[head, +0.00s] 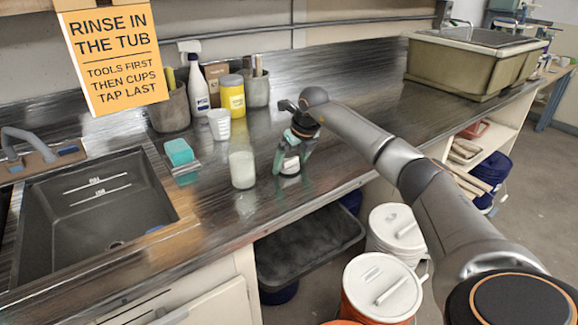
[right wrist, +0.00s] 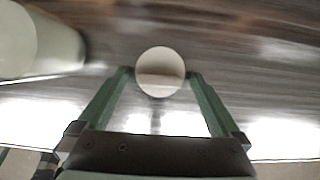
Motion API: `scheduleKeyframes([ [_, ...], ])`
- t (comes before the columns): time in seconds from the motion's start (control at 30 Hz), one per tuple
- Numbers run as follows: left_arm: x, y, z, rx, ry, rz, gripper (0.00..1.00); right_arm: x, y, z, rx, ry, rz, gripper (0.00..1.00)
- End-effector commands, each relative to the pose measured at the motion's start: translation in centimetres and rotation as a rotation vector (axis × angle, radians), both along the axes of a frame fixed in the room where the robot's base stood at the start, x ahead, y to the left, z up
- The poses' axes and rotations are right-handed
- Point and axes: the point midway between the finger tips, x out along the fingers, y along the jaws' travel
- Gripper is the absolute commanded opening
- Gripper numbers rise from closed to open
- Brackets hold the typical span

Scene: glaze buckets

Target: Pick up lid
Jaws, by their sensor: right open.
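A small round pale lid (right wrist: 160,72) lies between the fingertips of my right gripper (right wrist: 161,85) in the right wrist view. In the head view my right gripper (head: 291,158) points down at the counter near its front edge, and the lid shows as a whitish patch (head: 290,167) between the green fingers. The fingers are open, one on each side of the lid. I cannot tell whether they touch it. A pale, whitish jar (head: 242,169) stands just left of the gripper; it also shows large at the left of the right wrist view (right wrist: 38,45). My left gripper is out of view.
A sink (head: 100,205) is at left, with a teal sponge (head: 179,152) beside it. A measuring cup (head: 219,124), a white bottle (head: 199,88) and a yellow jar (head: 232,97) stand behind. Lidded buckets (head: 383,287) stand below. The counter right of the gripper is clear.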

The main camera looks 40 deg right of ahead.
Motion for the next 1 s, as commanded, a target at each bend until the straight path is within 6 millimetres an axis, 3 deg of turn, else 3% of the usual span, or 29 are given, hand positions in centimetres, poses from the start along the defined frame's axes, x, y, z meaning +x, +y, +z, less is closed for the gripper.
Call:
scheduleKeyframes([
  [0.17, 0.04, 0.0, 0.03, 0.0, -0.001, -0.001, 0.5, 0.0, 0.0, 0.01, 0.0, 0.0, 0.0, 0.99],
  [0.83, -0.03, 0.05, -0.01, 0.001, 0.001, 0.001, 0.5, 0.0, -0.01, 0.08, 0.0, -0.001, 0.0, 0.23],
  [1.0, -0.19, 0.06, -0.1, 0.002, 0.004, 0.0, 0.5, 0.0, -0.01, 0.09, 0.0, -0.001, 0.0, 0.23],
])
